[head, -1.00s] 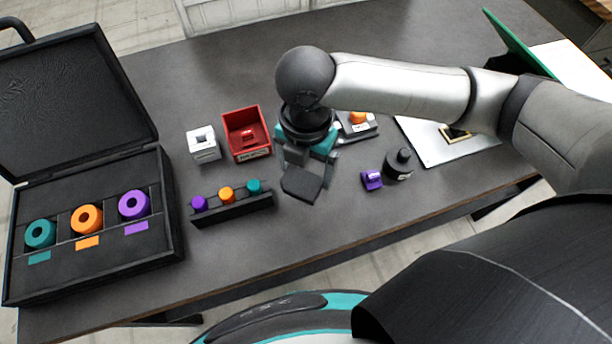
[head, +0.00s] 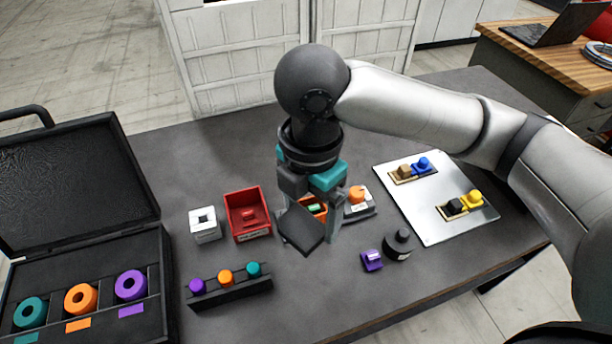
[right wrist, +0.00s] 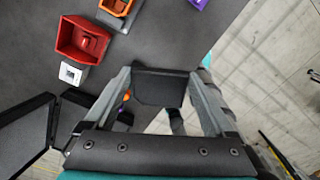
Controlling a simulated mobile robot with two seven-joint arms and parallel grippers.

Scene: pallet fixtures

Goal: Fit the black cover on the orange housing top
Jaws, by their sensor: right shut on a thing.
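My right gripper (head: 312,236) points down with its fingers shut on the black cover (head: 299,230), a flat dark plate. In the right wrist view the black cover (right wrist: 160,88) sits between the two fingertips (right wrist: 160,82). The orange housing (head: 318,201) stands on the table just behind the gripper in the head view, partly hidden by it, with a green part inside. The right wrist view shows the orange housing (right wrist: 131,5) at the top edge, open and clear of the cover. The cover is apart from the housing. My left gripper is in neither view.
A red bin (head: 262,231) and a white block (head: 204,232) stand left of the housing. A black rack (head: 230,297) with coloured knobs is in front. A purple part (head: 371,264) and a black bottle (head: 398,250) stand right. A white board (head: 419,222) and open case (head: 160,290) flank these.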

